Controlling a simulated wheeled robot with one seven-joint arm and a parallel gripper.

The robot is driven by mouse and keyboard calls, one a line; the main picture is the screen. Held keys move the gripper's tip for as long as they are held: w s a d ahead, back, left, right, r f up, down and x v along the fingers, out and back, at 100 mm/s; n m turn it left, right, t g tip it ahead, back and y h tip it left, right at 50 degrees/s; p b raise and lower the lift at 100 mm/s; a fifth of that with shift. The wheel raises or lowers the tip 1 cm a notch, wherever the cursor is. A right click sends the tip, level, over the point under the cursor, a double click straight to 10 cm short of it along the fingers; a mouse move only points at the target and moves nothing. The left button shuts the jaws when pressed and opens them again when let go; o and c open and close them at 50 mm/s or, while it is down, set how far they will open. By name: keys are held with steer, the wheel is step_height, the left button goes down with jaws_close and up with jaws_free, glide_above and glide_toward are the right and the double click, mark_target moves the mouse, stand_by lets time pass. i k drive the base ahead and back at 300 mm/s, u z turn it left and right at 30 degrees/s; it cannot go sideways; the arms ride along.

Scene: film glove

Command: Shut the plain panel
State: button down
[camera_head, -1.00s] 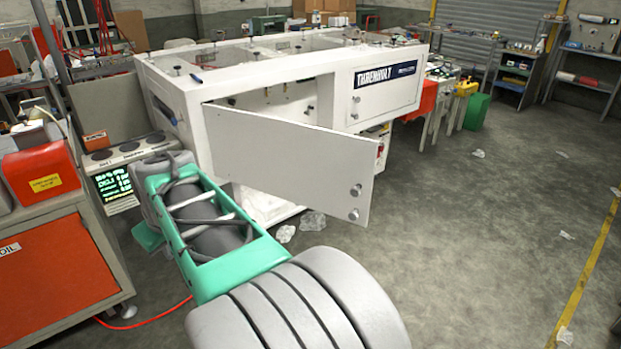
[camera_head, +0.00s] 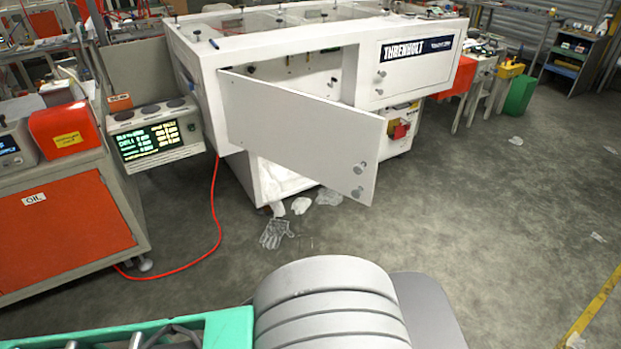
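The plain panel (camera_head: 300,135) is a blank white door on the front of a white cabinet (camera_head: 270,50). It is hinged at its left edge and stands wide open, swung out toward me. Two round knobs sit near its free right edge, one above the other (camera_head: 358,180). The opening behind it shows part of the cabinet's inside; the panel hides the rest. A second white panel with dark lettering (camera_head: 405,62), to the right, lies flush with the cabinet front. My arm shows at the bottom of the view; my gripper is out of view.
An orange-fronted workbench (camera_head: 70,245) and a display unit (camera_head: 155,138) stand at the left. A red hose (camera_head: 212,210) runs over the floor. A glove (camera_head: 275,233) and crumpled film (camera_head: 328,197) lie below the panel. The floor at the right is mostly clear.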

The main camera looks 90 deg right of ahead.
mark_target(318, 140)
steer(key=u, duration=0.1)
steer(key=k, duration=1.15)
steer(key=z, duration=1.3)
steer(key=i, duration=0.5)
